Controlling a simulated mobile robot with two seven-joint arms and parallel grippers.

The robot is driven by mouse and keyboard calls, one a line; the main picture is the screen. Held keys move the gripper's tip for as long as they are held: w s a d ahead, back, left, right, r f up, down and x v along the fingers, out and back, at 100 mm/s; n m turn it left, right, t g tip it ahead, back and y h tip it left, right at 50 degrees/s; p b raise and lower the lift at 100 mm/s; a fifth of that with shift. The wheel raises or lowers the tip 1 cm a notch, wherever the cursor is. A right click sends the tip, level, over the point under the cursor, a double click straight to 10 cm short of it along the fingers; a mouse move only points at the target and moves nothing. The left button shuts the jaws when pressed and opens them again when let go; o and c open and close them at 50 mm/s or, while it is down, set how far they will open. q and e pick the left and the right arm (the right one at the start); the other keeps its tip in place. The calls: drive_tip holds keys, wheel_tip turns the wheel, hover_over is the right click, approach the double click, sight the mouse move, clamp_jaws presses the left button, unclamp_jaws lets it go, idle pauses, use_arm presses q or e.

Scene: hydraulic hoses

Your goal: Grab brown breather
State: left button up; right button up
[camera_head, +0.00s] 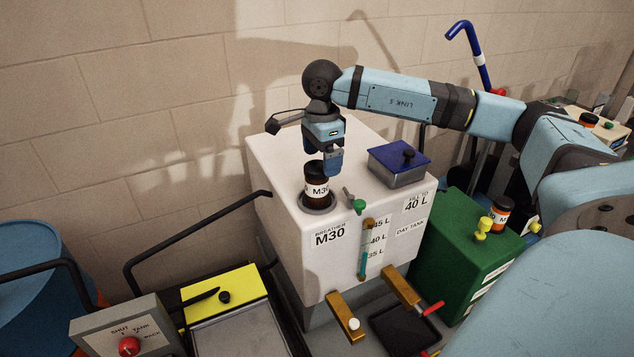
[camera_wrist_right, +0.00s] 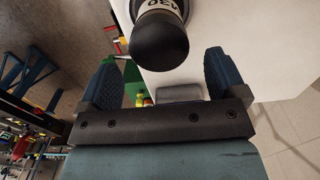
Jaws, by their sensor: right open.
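My right gripper (camera_head: 322,165) is open and points down right above the breather's cap. In the right wrist view the breather's black cap (camera_wrist_right: 160,42) shows at the top, beyond the two open fingers (camera_wrist_right: 162,75). Nothing is between the fingers there. I cannot tell whether a finger touches the cap. My left gripper is not in view.
A blue-lidded box (camera_head: 400,162) sits on the tank, right of the breather. A small green-handled valve (camera_head: 359,206) is close by. A green tank (camera_head: 462,245) carries another brown breather (camera_head: 501,212). A yellow-lidded tray (camera_head: 225,297) stands at the front left. The wall is behind.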

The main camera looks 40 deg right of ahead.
sight(317, 165)
drive_tip(key=f+p, duration=0.1)
drive_tip(key=f, duration=0.1)
drive_tip(key=a+f+p, duration=0.1)
drive_tip(key=f, duration=0.1)
drive_tip(key=shift+w+f, duration=0.2)
drive_tip(key=shift+f, duration=0.55)
drive_tip(key=c, duration=1.1)
